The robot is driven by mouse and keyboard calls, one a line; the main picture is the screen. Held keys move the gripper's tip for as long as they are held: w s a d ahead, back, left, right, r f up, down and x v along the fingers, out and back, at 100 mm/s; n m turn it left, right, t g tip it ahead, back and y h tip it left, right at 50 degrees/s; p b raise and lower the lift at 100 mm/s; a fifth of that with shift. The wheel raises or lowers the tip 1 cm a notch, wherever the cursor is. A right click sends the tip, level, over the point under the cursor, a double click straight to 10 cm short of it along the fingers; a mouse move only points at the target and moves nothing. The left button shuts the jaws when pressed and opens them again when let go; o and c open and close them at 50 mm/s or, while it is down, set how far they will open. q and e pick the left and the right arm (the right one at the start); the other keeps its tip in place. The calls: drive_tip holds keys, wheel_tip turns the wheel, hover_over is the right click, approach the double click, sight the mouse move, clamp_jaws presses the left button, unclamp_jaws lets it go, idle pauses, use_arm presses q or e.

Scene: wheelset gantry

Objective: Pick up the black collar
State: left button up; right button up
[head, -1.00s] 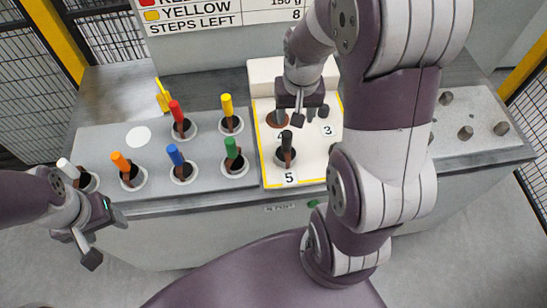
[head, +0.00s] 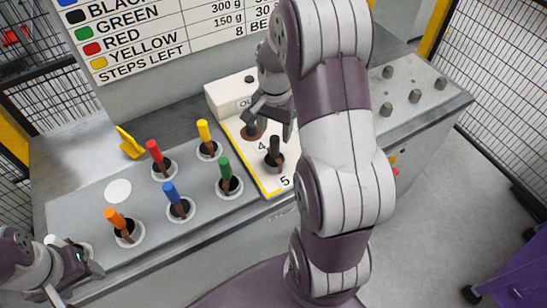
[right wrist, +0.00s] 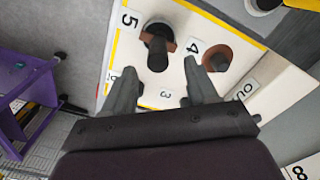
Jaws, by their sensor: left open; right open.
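The black collar (head: 273,148) stands upright beside the number 5 on the white board, with a dark upright grip and a brown part. In the right wrist view, the black collar (right wrist: 157,50) is beyond the fingertips, roughly between their lines. My right gripper (head: 272,120) is open and empty above the board, apart from the collar; its spread fingers also show in the right wrist view (right wrist: 158,76). My left gripper (head: 76,281) is open and empty at the lower left, by the bench's front edge.
A brown disc with a dark peg (right wrist: 216,60) stands beside the 4, close to the right finger. Orange (head: 116,219), blue (head: 171,194), green (head: 225,169), red (head: 155,151) and yellow (head: 204,131) grips stand left of the board. Grey knobs (head: 414,97) are at the right.

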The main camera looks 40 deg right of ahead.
sight(275, 137)
drive_tip(key=f, duration=0.3)
drive_tip(key=f+p, duration=0.1)
drive_tip(key=f, duration=0.1)
drive_tip(key=shift+s+f, duration=0.15)
drive_tip(key=shift+s, duration=0.15)
drive_tip(key=shift+w+a+f, duration=0.1)
drive_tip(key=shift+w+f, duration=0.05)
drive_tip(key=shift+f, duration=0.1)
clamp_jaws()
drive_tip(key=shift+r, duration=0.1)
idle(0.7)
